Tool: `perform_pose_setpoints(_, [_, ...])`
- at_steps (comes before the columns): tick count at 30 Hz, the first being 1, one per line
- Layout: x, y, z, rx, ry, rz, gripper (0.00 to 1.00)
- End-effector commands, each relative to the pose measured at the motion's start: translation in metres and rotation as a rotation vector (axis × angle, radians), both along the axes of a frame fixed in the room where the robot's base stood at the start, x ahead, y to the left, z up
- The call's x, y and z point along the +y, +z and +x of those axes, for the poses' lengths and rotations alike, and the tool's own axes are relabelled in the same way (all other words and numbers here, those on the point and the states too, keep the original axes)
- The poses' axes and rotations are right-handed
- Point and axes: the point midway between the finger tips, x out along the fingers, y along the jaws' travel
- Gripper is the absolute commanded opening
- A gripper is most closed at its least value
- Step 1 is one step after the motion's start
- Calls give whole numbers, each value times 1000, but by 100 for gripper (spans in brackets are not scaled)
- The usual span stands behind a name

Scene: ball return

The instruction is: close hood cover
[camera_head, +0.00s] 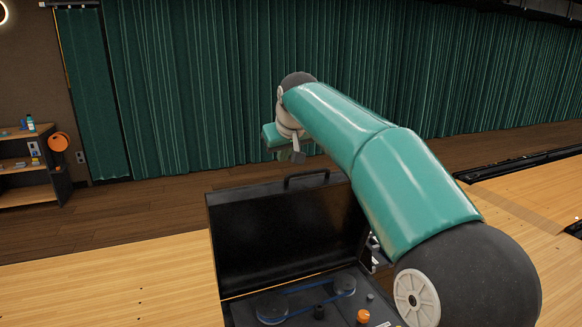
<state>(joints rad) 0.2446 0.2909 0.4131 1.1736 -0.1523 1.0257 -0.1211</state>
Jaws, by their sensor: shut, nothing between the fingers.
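The black hood cover (262,240) stands raised and open at the back of the machine in the head view. A handle (305,178) sits on its top edge. My green arm reaches from the lower right, up and over the machine. My gripper (297,157) is above and behind the cover's top edge, near the handle; I cannot tell whether it touches. Its fingers are small in view, and it is shut with nothing held. The machine's open box (300,308) shows blue belts around round pulleys. My arm hides the right part of the cover.
A shelf (25,165) with small items stands at the far left. Green curtains (210,80) hang along the back. Wooden lanes (110,280) lie left and right of the machine. The floor (110,215) behind the cover looks clear.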

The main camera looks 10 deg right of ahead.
Motion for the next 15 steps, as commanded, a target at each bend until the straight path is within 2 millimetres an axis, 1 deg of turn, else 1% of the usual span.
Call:
perform_pose_setpoints(1, [-9,-1,22,-11,-1,22,0])
perform_pose_setpoints(3, [-19,-1,46,-26,-3,51,0])
perform_pose_setpoints(6, [-38,-2,74,-48,-11,89,0])
perform_pose_setpoints(10, [-56,-3,95,-69,-24,122,0])
perform_pose_setpoints(12, [-60,-4,99,-74,-28,130,0])
perform_pose_setpoints(15, [-61,-7,104,-75,-28,132,0])
